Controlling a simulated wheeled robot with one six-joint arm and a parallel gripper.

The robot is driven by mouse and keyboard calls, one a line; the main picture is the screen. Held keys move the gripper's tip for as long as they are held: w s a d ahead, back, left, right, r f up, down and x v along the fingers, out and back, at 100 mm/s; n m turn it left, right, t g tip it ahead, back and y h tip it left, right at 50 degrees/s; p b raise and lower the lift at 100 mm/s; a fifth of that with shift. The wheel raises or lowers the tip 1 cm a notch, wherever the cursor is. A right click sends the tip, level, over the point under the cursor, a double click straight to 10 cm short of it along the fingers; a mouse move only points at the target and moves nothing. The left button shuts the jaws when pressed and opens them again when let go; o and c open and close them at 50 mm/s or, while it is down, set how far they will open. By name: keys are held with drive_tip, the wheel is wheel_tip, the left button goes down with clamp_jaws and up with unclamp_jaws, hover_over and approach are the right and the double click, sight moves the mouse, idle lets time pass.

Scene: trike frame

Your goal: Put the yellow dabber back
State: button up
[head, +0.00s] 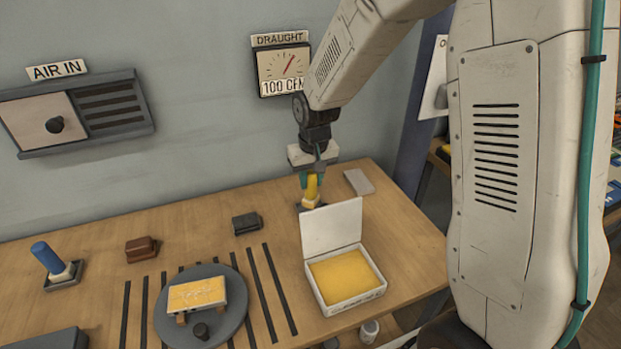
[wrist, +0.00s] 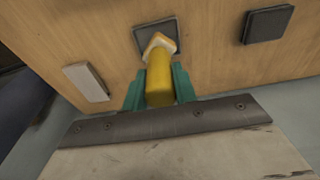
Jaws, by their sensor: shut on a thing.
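My gripper (head: 312,179) is shut on the yellow dabber (head: 312,189) near the back of the bench. In the wrist view, the teal fingers of my gripper (wrist: 159,88) clasp the sides of the yellow dabber (wrist: 159,78), and its pale head points away from the palm. The head overlaps a dark square pad (wrist: 146,41), which also shows partly under the dabber in the head view (head: 301,207). I cannot tell whether the head touches the pad. A blue dabber (head: 46,257) stands on a similar dark pad (head: 64,280) at the left.
An open white box (head: 325,226) with a yellow pad (head: 345,275) stands right of centre. A round grey turntable (head: 232,310) carries a yellow-topped block (head: 196,293). A dark block (head: 247,223), a brown block (head: 141,249) and a light grey block (head: 359,181) lie along the back.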

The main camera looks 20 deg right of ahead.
sight(313, 201)
drive_tip(key=shift+f, duration=0.15)
drive_tip(key=shift+f, duration=0.5)
drive_tip(key=o, duration=1.1)
drive_tip(key=shift+c, duration=0.2)
drive_tip(key=shift+r, duration=0.1)
drive_tip(key=r, duration=0.4)
drive_tip(key=s+r, duration=0.1)
drive_tip(key=r, duration=0.7)
drive_tip(key=shift+s+r, duration=0.3)
drive_tip(key=shift+r, duration=0.2)
